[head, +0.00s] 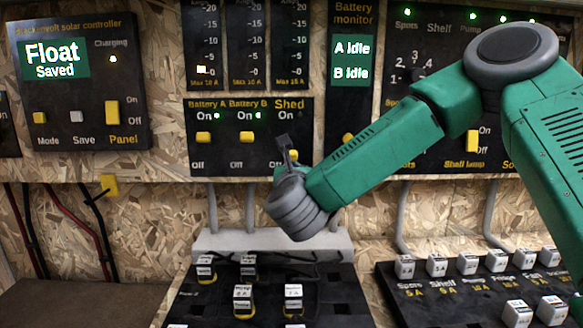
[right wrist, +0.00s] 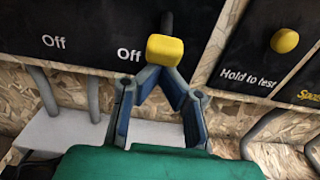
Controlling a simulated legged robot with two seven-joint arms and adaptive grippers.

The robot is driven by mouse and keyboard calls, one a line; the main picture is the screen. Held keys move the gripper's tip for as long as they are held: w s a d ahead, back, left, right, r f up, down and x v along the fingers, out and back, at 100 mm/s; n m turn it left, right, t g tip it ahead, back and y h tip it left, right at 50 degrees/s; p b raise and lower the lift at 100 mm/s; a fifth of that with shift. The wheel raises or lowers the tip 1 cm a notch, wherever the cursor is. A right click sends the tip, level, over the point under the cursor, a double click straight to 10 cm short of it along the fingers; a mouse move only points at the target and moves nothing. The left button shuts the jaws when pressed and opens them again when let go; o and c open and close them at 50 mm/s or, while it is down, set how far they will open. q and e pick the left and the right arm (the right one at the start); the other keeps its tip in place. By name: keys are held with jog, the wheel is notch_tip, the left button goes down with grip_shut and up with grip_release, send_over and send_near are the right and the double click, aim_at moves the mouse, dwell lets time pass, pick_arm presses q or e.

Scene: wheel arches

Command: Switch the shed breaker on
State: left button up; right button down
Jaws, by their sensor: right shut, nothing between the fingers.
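The shed breaker's yellow handle shows in the right wrist view (right wrist: 165,50), beside an "Off" label at the lower end of its dark slot. My left gripper is not in view.
Battery A (head: 203,137) and Battery B (head: 246,136) handles are to the left, with green lights above. A yellow "Hold to test" knob (right wrist: 285,40) is to the right. Below, a dark fuse board (head: 255,265) holds several labelled plugs.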

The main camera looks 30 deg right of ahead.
aim_at(291, 154)
jog(key=r+g+y+p, duration=0.1)
jog(key=p, duration=0.3)
jog(key=r+g+y+p, duration=0.1)
jog(key=r+g+p, duration=0.1)
jog(key=p, duration=0.1)
jog(key=s+r+g+y+p, duration=0.1)
jog(key=g+p, duration=0.1)
jog(key=p, duration=0.2)
jog(key=shift+a+r+p, duration=0.25)
jog(key=shift+a+p, duration=0.05)
jog(key=shift+a, duration=0.1)
jog(key=shift+f+b, duration=0.45)
jog(key=shift+b, duration=0.05)
jog(key=shift+r, duration=0.1)
jog(key=shift+r+p, duration=0.5)
jog(key=shift+r, duration=0.25)
jog(key=shift+f, duration=0.1)
